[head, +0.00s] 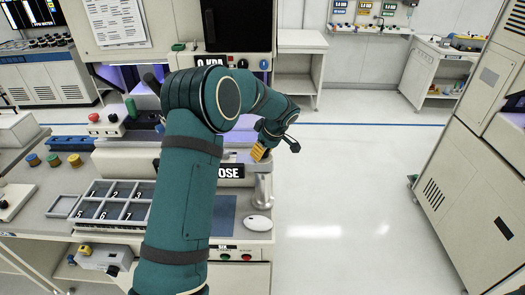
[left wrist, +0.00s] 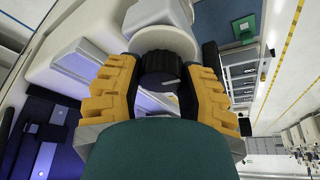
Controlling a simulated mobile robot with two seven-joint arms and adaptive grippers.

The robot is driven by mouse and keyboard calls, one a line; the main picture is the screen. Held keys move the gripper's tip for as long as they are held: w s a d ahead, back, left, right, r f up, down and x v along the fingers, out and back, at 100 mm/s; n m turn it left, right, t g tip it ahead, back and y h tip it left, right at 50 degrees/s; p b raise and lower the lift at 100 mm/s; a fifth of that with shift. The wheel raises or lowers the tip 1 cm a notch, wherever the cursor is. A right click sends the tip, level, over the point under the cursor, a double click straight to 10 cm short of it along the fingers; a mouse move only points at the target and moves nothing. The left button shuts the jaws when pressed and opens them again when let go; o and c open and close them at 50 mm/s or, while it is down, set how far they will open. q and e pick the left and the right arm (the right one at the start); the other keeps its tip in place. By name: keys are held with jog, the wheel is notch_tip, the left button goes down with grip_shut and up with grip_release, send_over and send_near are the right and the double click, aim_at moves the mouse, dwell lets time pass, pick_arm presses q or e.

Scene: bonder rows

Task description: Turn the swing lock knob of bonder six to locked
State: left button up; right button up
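My left arm crosses the head view from the bottom, and its gripper (head: 262,152) points down at the right front of the bonder (head: 253,240). In the left wrist view the yellow fingers (left wrist: 162,92) lie on both sides of a dark round knob (left wrist: 160,62) with a short white mark, and appear to press on it. The knob sits before a pale round part (left wrist: 163,40). In the head view the knob is hidden by the gripper, above a pale metal post (head: 263,187). A partly covered sign (head: 228,171) reads "OSE". My right gripper is not in view.
A numbered compartment tray (head: 82,226) lies on the bench left of my arm. A white oval piece (head: 257,223) lies near the post. Open floor (head: 345,190) is to the right, before a tall cabinet (head: 455,170).

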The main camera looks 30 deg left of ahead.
pick_arm(q)
jog(key=m+b, duration=0.2)
jog(key=m+t+b, duration=0.1)
jog(key=b, duration=0.1)
jog(key=shift+f+m, duration=0.2)
jog(key=shift+m, duration=0.2)
jog(key=shift+m+t+h+b, duration=0.3)
jog(key=shift+m+t+b, duration=0.2)
jog(key=shift+m+b, duration=0.3)
jog(key=shift+m+h+b, duration=0.3)
jog(key=shift+m, duration=0.7)
jog(key=shift+r+m+t+h, duration=0.1)
jog(key=shift+m+t+h, duration=0.3)
jog(key=shift+m, duration=1.3)
jog(key=m+h, duration=0.1)
jog(key=m, duration=0.1)
jog(key=m+t+p, duration=0.1)
jog(key=m, duration=0.1)
jog(key=shift+r+h+p, duration=0.1)
jog(key=shift+h+p, duration=0.2)
jog(key=shift+h, duration=0.1)
jog(key=shift+d+m+h+p, duration=0.1)
jog(key=shift+m+h+p, duration=0.45)
jog(key=shift+m, duration=1.05)
